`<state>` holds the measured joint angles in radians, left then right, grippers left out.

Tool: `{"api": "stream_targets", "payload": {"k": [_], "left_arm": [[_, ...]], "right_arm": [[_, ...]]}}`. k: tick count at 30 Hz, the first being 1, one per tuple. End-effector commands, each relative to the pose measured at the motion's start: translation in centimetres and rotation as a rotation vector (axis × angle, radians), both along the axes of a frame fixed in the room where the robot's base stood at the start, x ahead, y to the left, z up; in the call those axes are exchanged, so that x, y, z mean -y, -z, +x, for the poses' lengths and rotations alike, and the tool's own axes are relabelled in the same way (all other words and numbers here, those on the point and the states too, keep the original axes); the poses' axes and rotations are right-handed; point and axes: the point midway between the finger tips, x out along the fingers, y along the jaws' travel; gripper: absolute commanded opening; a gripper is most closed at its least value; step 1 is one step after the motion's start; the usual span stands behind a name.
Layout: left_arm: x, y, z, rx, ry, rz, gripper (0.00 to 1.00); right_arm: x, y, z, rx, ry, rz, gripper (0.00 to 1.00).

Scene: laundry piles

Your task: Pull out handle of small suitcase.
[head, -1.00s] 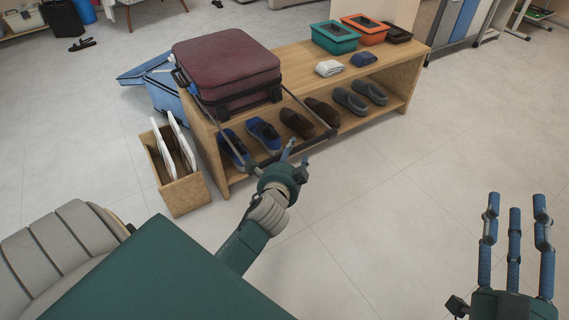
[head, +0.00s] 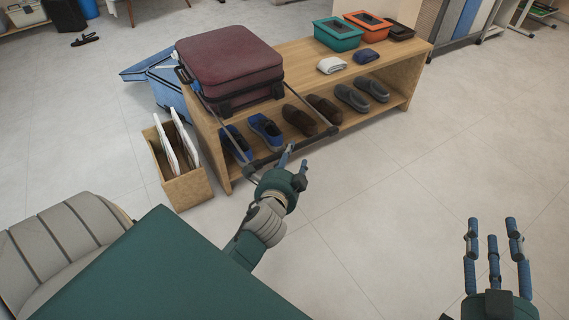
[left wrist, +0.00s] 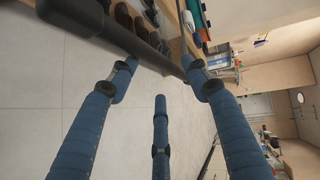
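The small maroon suitcase (head: 228,64) lies on the left end of a wooden bench. Its handle is extended: two thin rods run forward from the suitcase to a dark crossbar (head: 312,138) in front of the bench. The crossbar also shows in the left wrist view (left wrist: 112,28), running diagonally just beyond my fingertips. My left gripper (head: 290,157) is beside the crossbar, on its near side, with its fingers spread; in the left wrist view its blue fingers (left wrist: 162,75) are apart with nothing between them. I cannot tell whether they touch the bar. My right gripper (head: 492,228) is open and empty at the lower right.
A blue crate (head: 165,85) is behind. The floor in front is clear.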

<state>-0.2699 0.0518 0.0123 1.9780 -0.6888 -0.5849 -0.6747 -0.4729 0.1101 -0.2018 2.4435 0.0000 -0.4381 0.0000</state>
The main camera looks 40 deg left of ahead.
Motion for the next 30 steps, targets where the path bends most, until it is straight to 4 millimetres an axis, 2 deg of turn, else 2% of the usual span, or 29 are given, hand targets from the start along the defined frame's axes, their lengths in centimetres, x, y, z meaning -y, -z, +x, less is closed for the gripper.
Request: {"api": "stream_targets", "payload": {"k": [1, 17, 30], "left_arm": [[-0.2, -1.4, 0.1, 0.021, 0.0, 0.015, 0.44], [0.9, -1.1, -2.5, 0.011, 0.0, 0.007, 0.44], [2.2, -1.3, -5.4, 0.006, -0.001, 0.003, 0.44]], "right_arm": [[0.1, 0.3, -0.1, -0.018, 0.002, -0.005, 0.4], [0.7, 4.0, -0.9, -0.172, 0.01, -0.044, 0.4], [1.2, 6.5, -1.9, -0.283, 0.016, -0.07, 0.4]]}}
